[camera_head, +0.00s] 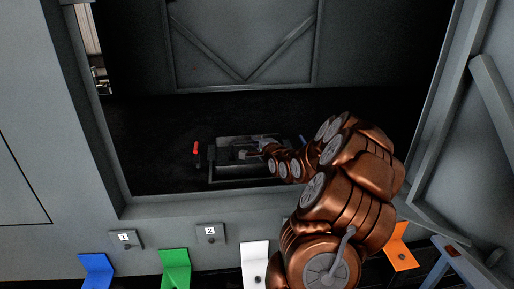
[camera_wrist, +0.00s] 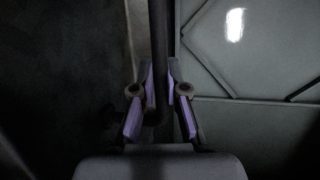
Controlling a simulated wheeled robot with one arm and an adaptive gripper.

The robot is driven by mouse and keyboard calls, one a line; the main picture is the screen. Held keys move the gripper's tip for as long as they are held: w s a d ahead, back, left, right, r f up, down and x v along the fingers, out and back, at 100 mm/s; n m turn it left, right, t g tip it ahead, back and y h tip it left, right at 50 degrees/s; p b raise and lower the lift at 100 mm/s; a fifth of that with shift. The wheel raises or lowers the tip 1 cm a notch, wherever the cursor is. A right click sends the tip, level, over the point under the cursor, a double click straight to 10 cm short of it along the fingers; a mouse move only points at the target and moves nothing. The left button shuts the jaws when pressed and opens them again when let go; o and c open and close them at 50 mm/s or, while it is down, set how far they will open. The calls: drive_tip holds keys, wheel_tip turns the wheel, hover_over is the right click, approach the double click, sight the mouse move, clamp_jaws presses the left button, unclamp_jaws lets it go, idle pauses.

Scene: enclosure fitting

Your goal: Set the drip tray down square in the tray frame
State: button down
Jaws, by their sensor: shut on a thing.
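A grey rectangular tray shape (camera_head: 228,178) lies on the dark floor inside the enclosure in the head view. I take it as the drip tray at the tray frame, but I cannot tell the two apart or whether they sit square. My gripper (camera_head: 258,147) is over its upper middle, partly hidden by my copper arm. In the wrist view my gripper (camera_wrist: 158,103) has its purple-padded fingers shut on a dark upright bar (camera_wrist: 158,50), which looks like the drip tray's handle. The tray's right end is partly behind my arm.
A red-handled item (camera_head: 196,148) stands left of the tray, and a small blue item (camera_head: 302,140) is right of it. The enclosure's front sill (camera_head: 165,208) and right door (camera_head: 480,140) bound the opening. Coloured tabs, including a green one (camera_head: 175,265), line the front. Floor further left is clear.

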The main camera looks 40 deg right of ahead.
drive_tip(key=shift+f, duration=0.75)
drive_tip(key=shift+f, duration=0.1)
drive_tip(key=c, duration=1.2)
unclamp_jaws()
drive_tip(key=shift+f, duration=0.15)
drive_tip(key=shift+s+r, duration=0.2)
drive_tip(key=shift+s, duration=0.05)
drive_tip(key=p+v, duration=0.1)
drive_tip(key=v, duration=1)
drive_tip(key=shift+s+a, duration=0.2)
drive_tip(key=shift+s, duration=0.05)
drive_tip(key=shift+a, duration=0.1)
